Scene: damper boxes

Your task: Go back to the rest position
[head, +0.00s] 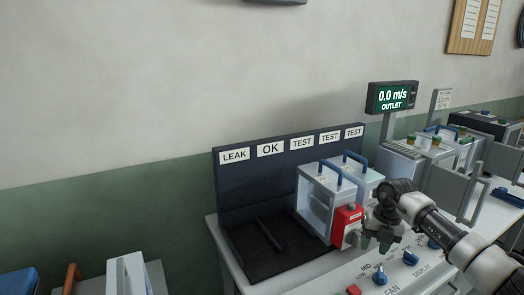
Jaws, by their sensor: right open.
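My right gripper (377,243) comes in from the right and hangs over the front of the bench, beside the red block on a clear damper box. It is open and I see nothing between its fingers. The damper boxes (318,200) stand side by side on the bench with blue handles on top. The red block (345,222) is on the front of the nearest box. My left gripper is not in view.
A dark rack (230,188) with LEAK, OK and TEST labels stands behind a dark tray (240,262). A display (392,97) reads 0.0 m/s OUTLET. Blue knobs (380,278) line the bench front. More equipment fills the right; a blue box (18,281) sits lower left.

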